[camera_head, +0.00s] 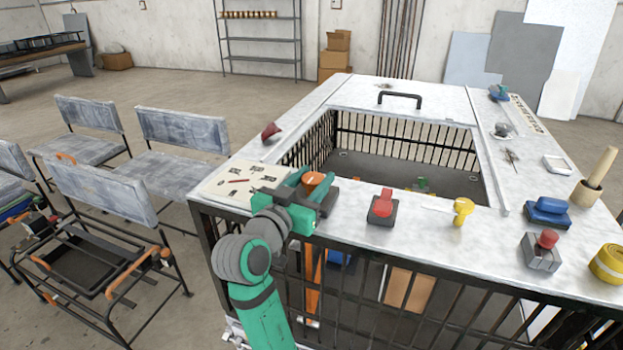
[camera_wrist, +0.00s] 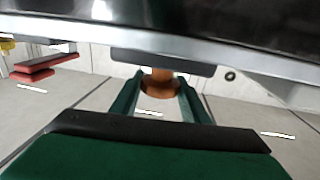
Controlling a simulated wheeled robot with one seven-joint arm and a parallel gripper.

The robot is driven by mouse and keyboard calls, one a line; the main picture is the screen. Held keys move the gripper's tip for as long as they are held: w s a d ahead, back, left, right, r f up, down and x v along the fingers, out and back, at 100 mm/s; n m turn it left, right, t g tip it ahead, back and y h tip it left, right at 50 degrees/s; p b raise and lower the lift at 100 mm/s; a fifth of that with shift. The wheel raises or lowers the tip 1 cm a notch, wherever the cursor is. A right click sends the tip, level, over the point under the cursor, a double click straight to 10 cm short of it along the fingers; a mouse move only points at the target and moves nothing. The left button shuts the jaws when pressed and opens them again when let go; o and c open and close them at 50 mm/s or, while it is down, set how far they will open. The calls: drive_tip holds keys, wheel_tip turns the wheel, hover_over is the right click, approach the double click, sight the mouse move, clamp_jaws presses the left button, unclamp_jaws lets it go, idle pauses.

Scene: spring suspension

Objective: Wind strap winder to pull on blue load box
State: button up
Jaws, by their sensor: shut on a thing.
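In the head view my gripper (camera_head: 308,184) is at the near left edge of the metal bench top. It is shut on an orange-brown round knob (camera_head: 313,179), which seems to be the strap winder. In the wrist view the green fingers (camera_wrist: 160,88) lie on both sides of this knob (camera_wrist: 158,78), under a dark grey block (camera_wrist: 160,60). An orange strip (camera_head: 313,280), perhaps the strap, hangs below the winder behind the bars. A blue thing (camera_head: 339,257), perhaps the load box, shows partly beside it, low inside the barred frame. My arm and the bars hide much of both.
A red-and-grey device (camera_head: 381,207) and a yellow piece (camera_head: 462,211) stand right of my gripper. A board with small parts (camera_head: 238,183) lies to the left. The bench top (camera_head: 320,231) has a large barred opening behind. Chairs (camera_head: 103,187) stand on the floor at left.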

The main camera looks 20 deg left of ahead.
drive_tip(key=m+h, duration=0.1)
drive_tip(key=h, duration=0.1)
drive_tip(key=m+g+h, duration=0.1)
drive_tip(key=h, duration=0.1)
drive_tip(key=m+g+h, duration=0.1)
drive_tip(key=m+h, duration=0.1)
drive_tip(key=shift+a, duration=0.25)
drive_tip(key=m+g+h, duration=0.4)
drive_tip(key=h, duration=0.1)
drive_tip(key=shift+d, duration=0.1)
drive_tip(key=shift+s+r+m+g+h, duration=0.1)
drive_tip(key=shift+m+g+h, duration=0.2)
drive_tip(key=shift+m+g, duration=0.15)
drive_tip(key=o, duration=1.1)
drive_tip(key=shift+d, duration=0.1)
drive_tip(key=shift+c, duration=0.2)
drive_tip(key=v, duration=1)
drive_tip(key=shift+s+a, duration=0.2)
drive_tip(key=shift+a, duration=0.15)
